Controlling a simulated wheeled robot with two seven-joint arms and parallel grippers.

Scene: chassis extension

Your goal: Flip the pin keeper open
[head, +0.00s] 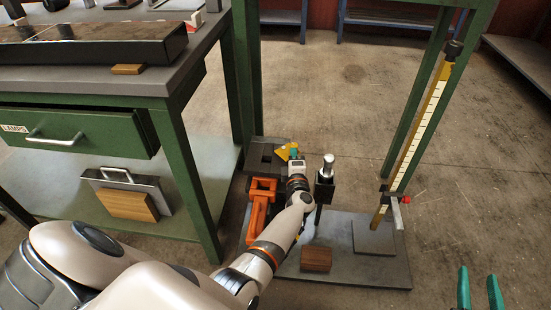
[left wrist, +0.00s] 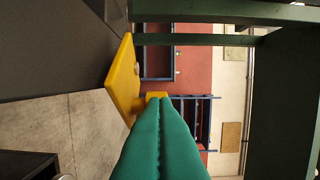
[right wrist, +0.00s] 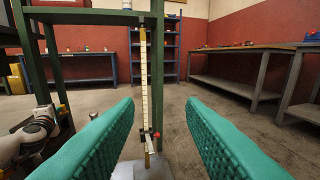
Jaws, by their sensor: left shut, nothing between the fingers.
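A small yellow plate (head: 283,153), which looks like the pin keeper, sits by the dark block near the green post. In the left wrist view the yellow plate (left wrist: 123,78) stands at a slant, with a small yellow tab beside the fingertips. My left gripper (head: 293,151) is shut, with its teal fingers pressed together (left wrist: 157,102) right at the tab. I cannot tell whether they touch. The gripper and forearm hide part of the area. My right gripper (head: 479,290) is open and empty, well away at the lower right; its fingers are wide apart in the right wrist view (right wrist: 160,125).
An orange bracket (head: 262,200) stands just left of my left arm. A dark post with a silver pin (head: 327,166) stands just right. A wooden block (head: 316,259) and a tilted yellow scale bar (head: 420,125) are on the grey base plate (head: 345,272). A green workbench (head: 75,133) is left.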

